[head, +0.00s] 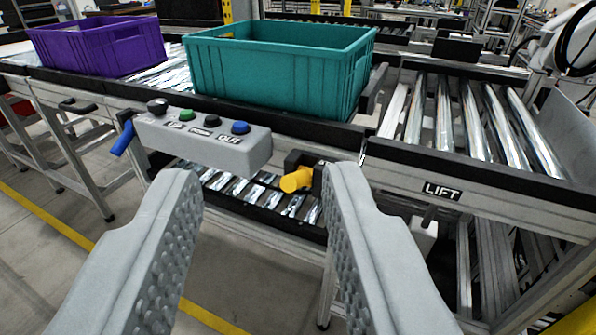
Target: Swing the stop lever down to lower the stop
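A yellow-ended lever (297,180) sticks out towards me from a black mount (305,160) on the conveyor's front side. I see no label on it, so I cannot be sure it is the stop lever. A blue handle (122,138) hangs at the left end of the control box. A small dark lever (428,216) is under the LIFT label (442,190). My gripper (265,175) is open and empty, its fingers wide apart. In the picture the yellow end lies between the fingertips, nearer the right one. I see no contact. The stop itself is not clearly visible.
A grey control box (205,140) with several knobs juts out above left. A teal crate (275,75) and a purple crate (98,45) stand on the conveyor. A roller section (470,120) is at right. The floor (240,270) below is open.

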